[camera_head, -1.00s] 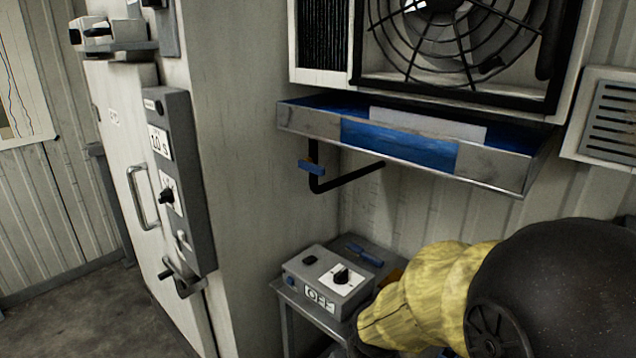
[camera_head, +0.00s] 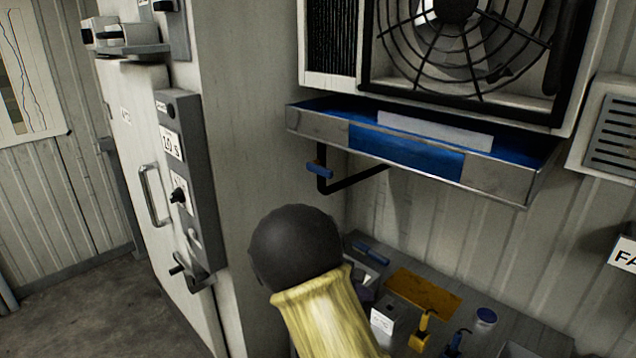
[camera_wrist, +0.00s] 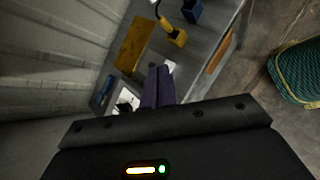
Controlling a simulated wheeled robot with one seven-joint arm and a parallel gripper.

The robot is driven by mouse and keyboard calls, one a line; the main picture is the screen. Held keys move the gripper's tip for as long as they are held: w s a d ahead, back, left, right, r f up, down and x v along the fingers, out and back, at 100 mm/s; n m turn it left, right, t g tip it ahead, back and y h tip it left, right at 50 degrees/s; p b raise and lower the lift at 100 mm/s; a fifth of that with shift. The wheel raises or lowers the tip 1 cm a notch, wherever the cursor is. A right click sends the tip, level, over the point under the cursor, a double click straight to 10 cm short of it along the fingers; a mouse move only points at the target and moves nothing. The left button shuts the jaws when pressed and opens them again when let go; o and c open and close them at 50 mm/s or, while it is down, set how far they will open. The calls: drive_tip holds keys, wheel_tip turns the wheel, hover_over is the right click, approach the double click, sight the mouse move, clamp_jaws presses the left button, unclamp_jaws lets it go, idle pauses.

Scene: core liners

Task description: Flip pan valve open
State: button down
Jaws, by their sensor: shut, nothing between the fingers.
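The pan valve (camera_head: 320,169) is a small blue lever on a black drain pipe (camera_head: 352,181). The pipe hangs under the left end of the metal drip pan (camera_head: 500,178), below the fan unit. The lever lies across the upright part of the pipe. My gripper (camera_wrist: 158,76) shows in the wrist view with its dark purple fingers together and nothing between them. It points over the bench, and the valve is not in that view. In the head view my yellow-sleeved arm is below the valve, apart from it, and largely hides the gripper.
A tall pale cabinet (camera_head: 250,110) stands left of the valve. A green woven basket (camera_wrist: 300,72) is on the floor.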

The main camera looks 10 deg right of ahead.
sight(319, 170)
drive_tip(key=w+a+r+n+t+h+p, duration=0.1)
drive_tip(key=w+a+r+n+t+h, duration=0.6)
drive_tip(key=w+a+r+n+t, duration=0.3)
drive_tip(key=w+a+r+n, duration=0.1)
drive_tip(key=w+a+r, duration=0.1)
drive_tip(key=w+a, duration=0.2)
drive_tip(key=shift+w+a+r+t+p, duration=0.2)
drive_tip(key=shift+w+a+t+p, duration=0.15)
drive_tip(key=shift+a, duration=0.35)
drive_tip(key=shift+w, duration=0.1)
drive_tip(key=w+d+r+p, duration=0.5)
drive_tip(key=d+r+p, duration=0.1)
drive_tip(key=d, duration=0.2)
drive_tip(key=shift+w+r+p, duration=0.15)
drive_tip(key=shift+w+p, duration=0.15)
drive_tip(key=shift+w, duration=0.05)
drive_tip(key=shift+d, duration=0.15)
